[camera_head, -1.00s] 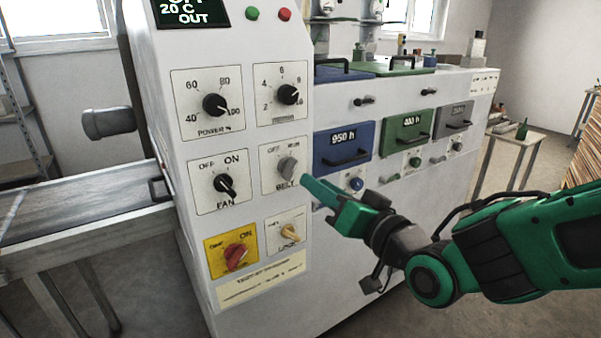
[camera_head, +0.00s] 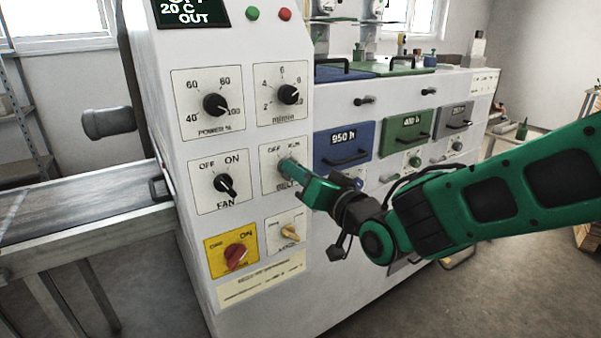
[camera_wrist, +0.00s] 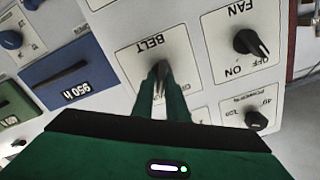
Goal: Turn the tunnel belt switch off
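The black fan knob (camera_head: 225,185) is left of the belt plate. The minimum-type dial (camera_head: 289,94) is above, and a yellow-handled switch (camera_head: 290,232) below. A red switch (camera_head: 236,256) sits at lower left. Blue drawer (camera_head: 342,148) protrudes right of the panel.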

